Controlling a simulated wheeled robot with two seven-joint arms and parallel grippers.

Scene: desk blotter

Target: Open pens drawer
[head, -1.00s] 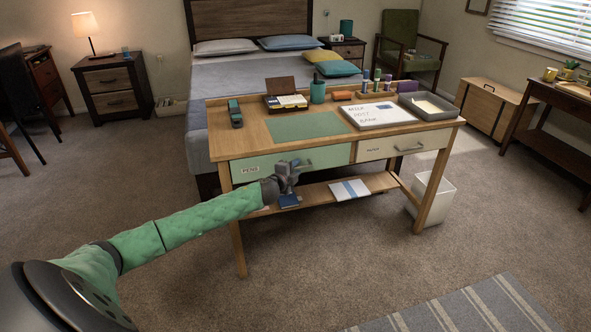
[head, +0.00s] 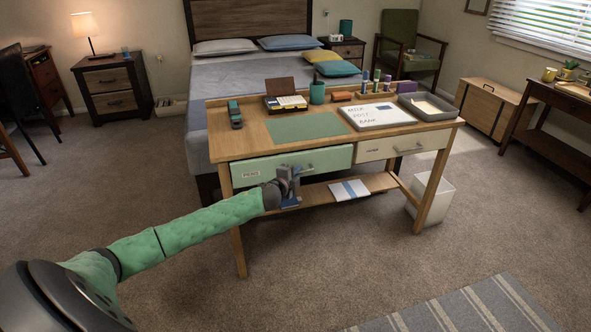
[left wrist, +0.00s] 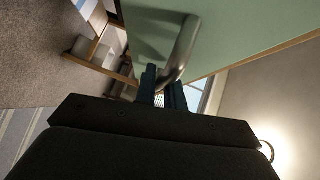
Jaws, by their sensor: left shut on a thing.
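The pens drawer (head: 325,160) has a pale green front with a PENS label (head: 251,174) at its left end, on the left side of the wooden desk (head: 225,145). It stands slightly out from the desk. My left gripper (head: 293,172) is at the middle of this front and hides the handle in the head view. In the left wrist view, the curved metal handle (left wrist: 184,48) runs between the dark fingers of my left gripper (left wrist: 162,92), which are shut on it. The green drawer front (left wrist: 240,30) fills the top there. My right gripper is not in view.
A cream drawer (head: 375,150) beside it is shut. A low shelf (head: 320,193) under the desk holds a blue notebook and a white-and-blue pad (head: 349,190). A white bin (head: 432,195) stands at the right leg.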

